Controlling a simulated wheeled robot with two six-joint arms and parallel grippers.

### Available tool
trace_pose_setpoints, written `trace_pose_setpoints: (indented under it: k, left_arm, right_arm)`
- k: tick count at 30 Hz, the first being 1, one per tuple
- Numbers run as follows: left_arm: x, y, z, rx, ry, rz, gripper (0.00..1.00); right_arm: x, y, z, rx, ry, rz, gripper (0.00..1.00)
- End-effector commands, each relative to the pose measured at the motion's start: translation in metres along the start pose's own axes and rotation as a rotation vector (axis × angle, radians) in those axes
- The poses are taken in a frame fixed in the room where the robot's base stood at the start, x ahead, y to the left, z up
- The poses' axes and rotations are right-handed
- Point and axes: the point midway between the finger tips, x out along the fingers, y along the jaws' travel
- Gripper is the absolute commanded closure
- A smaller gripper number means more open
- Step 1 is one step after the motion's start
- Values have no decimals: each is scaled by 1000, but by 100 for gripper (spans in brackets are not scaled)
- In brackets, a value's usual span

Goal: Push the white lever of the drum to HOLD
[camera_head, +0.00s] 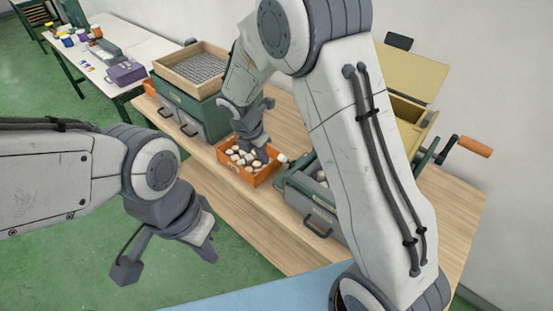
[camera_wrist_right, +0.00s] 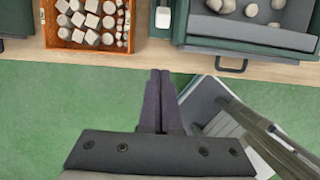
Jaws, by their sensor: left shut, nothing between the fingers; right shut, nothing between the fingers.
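The drum machine is a green body (camera_head: 297,184) with an open tan top (camera_head: 412,75); my right arm hides much of it. A small white part, perhaps the lever (camera_head: 282,157), stands at its left side by the orange tray. In the right wrist view a white block (camera_wrist_right: 163,17) shows at the green body's left edge. No HOLD marking is readable. My right gripper (camera_head: 261,153) is shut and empty over the orange tray in the head view. Its closed fingers (camera_wrist_right: 160,78) show in the wrist view, apart from the white block. My left gripper (camera_head: 212,252) is shut, off the table's front.
An orange tray (camera_head: 235,170) holds several pale pieces. A grey-green drawer cabinet (camera_head: 185,112) bears a wooden sieve box (camera_head: 222,72). An orange crank handle (camera_head: 475,146) sticks out at right. Bare wood (camera_head: 265,225) lies along the front edge.

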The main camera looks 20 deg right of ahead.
Motion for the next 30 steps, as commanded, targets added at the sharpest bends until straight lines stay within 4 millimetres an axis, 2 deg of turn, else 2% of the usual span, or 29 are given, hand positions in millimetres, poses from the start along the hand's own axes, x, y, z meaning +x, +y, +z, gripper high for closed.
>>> trace_pose_setpoints:
  k: [6,10,23,25,30]
  left_arm:
    - [0,0,0,0,0,0,100]
    - [-2,0,0,0,0,0,100]
    - [-7,0,0,0,0,0,100]
    - [-21,2,-1,-1,0,0,100]
    - [-30,2,-2,-1,0,0,100]
  right_arm:
    - [2,0,-1,2,1,-1,100]
    - [14,-1,-1,4,2,-5,100]
    - [102,-2,-2,4,4,-5,100]
    - [90,-1,14,9,1,0,100]
    - [86,-1,31,6,1,-1,100]
